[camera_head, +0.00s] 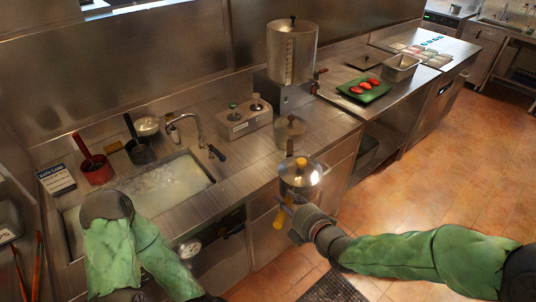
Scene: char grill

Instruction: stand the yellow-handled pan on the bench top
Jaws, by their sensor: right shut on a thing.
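The yellow-handled pan (301,187) is a shiny steel pot with a lid and a yellow knob. It appears upright at the front edge of the steel bench top (245,178), right of the sink. I cannot tell whether its base touches the bench or is held in front of it. My right gripper (292,207) is shut on its yellow handle, on the near side of the pan.
A two-knob box (244,119) and a tall steel dispenser (291,52) stand at the back. The sink (160,190) is to the left. A green tray (364,90) with red items lies farther right.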

